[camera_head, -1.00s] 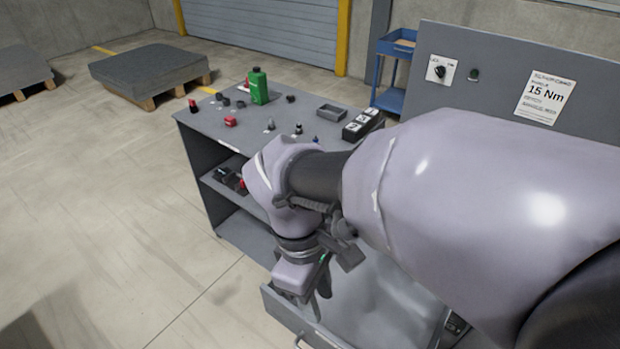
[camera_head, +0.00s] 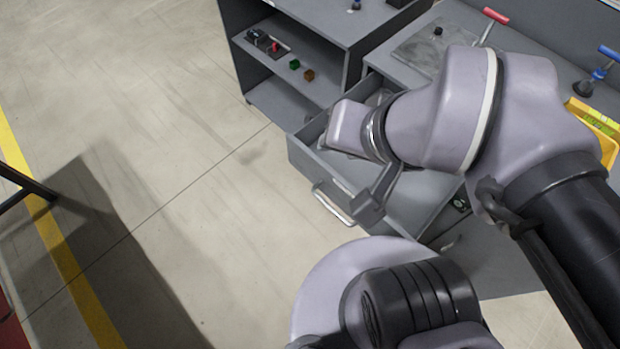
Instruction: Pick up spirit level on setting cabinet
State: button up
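A yellow-green bar that looks like the spirit level (camera_head: 598,116) lies at the right edge, in or against a yellow tray (camera_head: 606,148) on the grey cabinet top (camera_head: 545,62). My arm hides part of that top. The cabinet's drawer (camera_head: 310,168) is pulled out at its front. The end of my arm is over the open drawer, left of and well apart from the yellow bar. My gripper (camera_head: 372,203) shows only in part as a dark piece by the wrist, and its fingers cannot be made out.
A red-handled tool (camera_head: 494,18) and a blue-handled tool (camera_head: 600,72) stand on the cabinet top. A grey plate (camera_head: 425,48) lies there too. A shelved bench (camera_head: 300,60) with small parts adjoins at the back left.

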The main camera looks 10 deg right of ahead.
aim_at(606, 125)
jog(key=z, duration=2.15)
